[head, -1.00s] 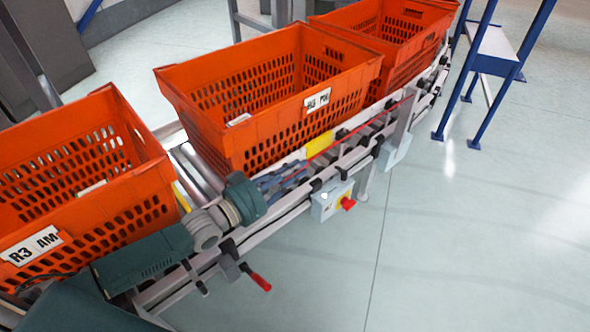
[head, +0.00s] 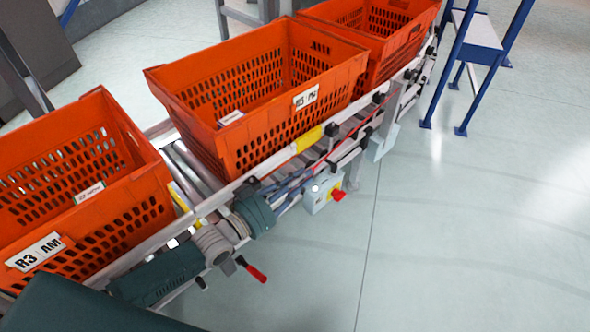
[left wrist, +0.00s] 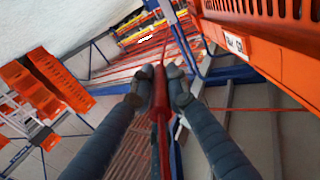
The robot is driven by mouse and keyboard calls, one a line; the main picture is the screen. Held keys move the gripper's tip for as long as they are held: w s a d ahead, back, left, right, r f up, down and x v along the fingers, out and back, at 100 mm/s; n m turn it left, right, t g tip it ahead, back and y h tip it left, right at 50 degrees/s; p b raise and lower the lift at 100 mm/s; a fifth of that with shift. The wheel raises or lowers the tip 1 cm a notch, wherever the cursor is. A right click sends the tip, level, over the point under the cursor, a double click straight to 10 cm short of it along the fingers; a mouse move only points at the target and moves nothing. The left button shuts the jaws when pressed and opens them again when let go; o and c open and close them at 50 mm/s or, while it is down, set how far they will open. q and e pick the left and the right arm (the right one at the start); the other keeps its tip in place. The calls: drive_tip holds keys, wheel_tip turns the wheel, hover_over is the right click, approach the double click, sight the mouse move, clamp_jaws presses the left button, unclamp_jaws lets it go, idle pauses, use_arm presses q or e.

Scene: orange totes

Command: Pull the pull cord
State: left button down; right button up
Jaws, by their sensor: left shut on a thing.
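The red pull cord (head: 366,136) runs along the near side of the conveyor in the head view. In the left wrist view, the red cord (left wrist: 159,80) passes between the two dark padded fingers. My left gripper (head: 303,184) reaches along the conveyor's near side in the head view, its fingers beside the grey switch box. It also shows in the left wrist view (left wrist: 160,93), shut on the cord, one finger on each side. The fingers partly hide the cord in the head view. My right gripper is not in view.
Orange totes (head: 262,95) stand in a row on the conveyor, close above my left gripper. A grey box (head: 322,196) with a red knob hangs from the near rail. A blue-legged stand (head: 472,60) is at upper right. The floor (head: 450,240) at right is clear.

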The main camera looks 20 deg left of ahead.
use_arm(q)
drive_tip(key=shift+s+d+f, duration=0.3)
drive_tip(key=shift+s+f, duration=0.05)
drive_tip(key=shift+f, duration=0.05)
drive_tip(key=c, duration=1.7)
unclamp_jaws()
drive_tip(key=shift+r, duration=0.25)
drive_tip(key=v, duration=1.2)
drive_tip(key=shift+a, duration=0.15)
drive_tip(key=shift+f, duration=0.2)
